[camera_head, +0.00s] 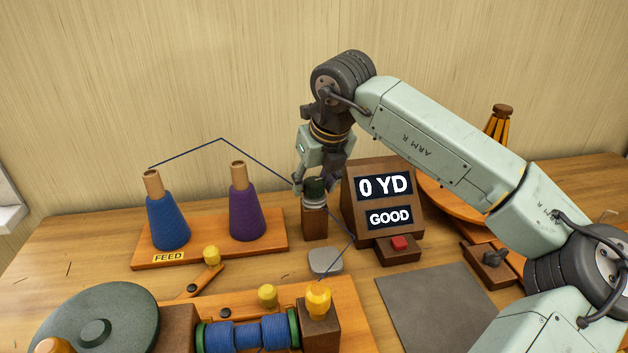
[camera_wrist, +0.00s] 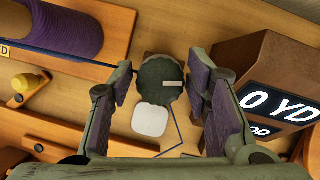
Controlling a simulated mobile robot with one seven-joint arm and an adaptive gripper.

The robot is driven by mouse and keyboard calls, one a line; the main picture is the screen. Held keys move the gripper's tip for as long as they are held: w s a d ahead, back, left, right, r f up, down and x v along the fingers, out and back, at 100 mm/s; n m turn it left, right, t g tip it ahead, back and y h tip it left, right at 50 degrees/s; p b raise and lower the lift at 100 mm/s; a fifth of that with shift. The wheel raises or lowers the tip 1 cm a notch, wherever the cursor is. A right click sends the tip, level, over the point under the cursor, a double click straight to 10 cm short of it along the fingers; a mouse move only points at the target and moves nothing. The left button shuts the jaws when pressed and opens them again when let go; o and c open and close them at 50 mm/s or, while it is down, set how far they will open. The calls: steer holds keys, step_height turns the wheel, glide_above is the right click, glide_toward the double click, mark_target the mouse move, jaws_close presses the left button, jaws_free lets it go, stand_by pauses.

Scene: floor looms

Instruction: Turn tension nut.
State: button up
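The tension nut (camera_head: 315,186) is a dark green ribbed knob on top of a short wooden post (camera_head: 314,222), with a pale metal collar below it. In the wrist view the nut (camera_wrist: 158,80) shows from above, with a small pale mark towards its right side. My gripper (camera_head: 315,181) points down at the post. In the wrist view its two purple-padded fingers (camera_wrist: 160,88) are open, one on each side of the nut, with a gap on both sides. Whether the fingertips are level with the nut or just above it is hard to tell.
The display box (camera_head: 385,200) reads "0 YD" and "GOOD" and stands close right of the post. Blue (camera_head: 167,222) and purple (camera_head: 246,215) yarn cones stand left on the feed board (camera_head: 212,247). Dark yarn runs past the post. A grey pad (camera_head: 325,262) lies in front.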

steer(key=shift+o, duration=0.7)
steer(key=v, duration=1.2)
steer(key=shift+w, duration=0.1)
